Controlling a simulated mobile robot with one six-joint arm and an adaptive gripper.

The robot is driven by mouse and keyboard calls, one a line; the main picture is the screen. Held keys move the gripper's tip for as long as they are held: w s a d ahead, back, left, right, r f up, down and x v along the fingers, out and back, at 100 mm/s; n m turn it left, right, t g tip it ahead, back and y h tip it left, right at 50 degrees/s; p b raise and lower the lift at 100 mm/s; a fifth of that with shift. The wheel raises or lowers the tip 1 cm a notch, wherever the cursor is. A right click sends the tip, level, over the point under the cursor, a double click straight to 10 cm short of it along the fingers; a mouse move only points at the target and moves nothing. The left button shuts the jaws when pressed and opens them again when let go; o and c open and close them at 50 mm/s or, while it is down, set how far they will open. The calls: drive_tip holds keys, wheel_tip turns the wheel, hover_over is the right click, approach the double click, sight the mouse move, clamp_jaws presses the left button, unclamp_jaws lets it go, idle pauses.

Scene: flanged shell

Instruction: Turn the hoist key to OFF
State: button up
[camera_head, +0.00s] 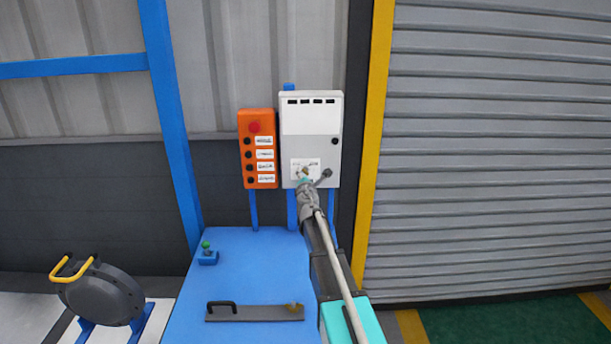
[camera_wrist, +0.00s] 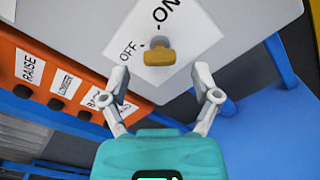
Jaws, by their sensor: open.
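The hoist key (camera_wrist: 158,56) is a brass-coloured bow on a dark round lock. It sits on a white label plate (camera_wrist: 190,38) marked ON and OFF. The key stands out just past the OFF word in the wrist view; I cannot tell which mark it points to. The plate is on the lower front of the grey control box (camera_head: 311,145). My gripper (camera_wrist: 160,84) is open, its two grey fingers spread to the left and right of the key and short of it, with nothing between them. In the head view my gripper (camera_head: 306,182) partly covers the plate.
An orange pendant box (camera_head: 259,182) with a red button and several labelled buttons hangs close left of the control box. A dark knob (camera_head: 327,173) sits right of the plate. Below is a blue table (camera_head: 245,270) with a handled bar (camera_head: 250,315) and a small blue block (camera_head: 208,258).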

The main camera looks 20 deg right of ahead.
drive_tip(key=v, duration=0.9)
drive_tip(key=shift+s, duration=0.3)
drive_tip(key=shift+a, duration=0.1)
drive_tip(key=s+a+f+m+g+h, duration=0.1)
drive_tip(key=s+f+m+g+h, duration=0.1)
drive_tip(key=s+f+m+g, duration=1.3)
drive_tip(key=s+a+f+m+g+y, duration=0.1)
drive_tip(key=s+a+m+y, duration=0.2)
drive_tip(key=s+a, duration=0.4)
drive_tip(key=s+a+f+m+g+y, duration=0.1)
drive_tip(key=s+a+f+m+y, duration=0.1)
drive_tip(key=s+a+m+y, duration=0.2)
drive_tip(key=s+a+m, duration=0.1)
drive_tip(key=s+a, duration=0.2)
drive_tip(key=shift+s+f+y, duration=0.25)
drive_tip(key=shift+y, duration=0.05)
drive_tip(key=shift+a, duration=0.1)
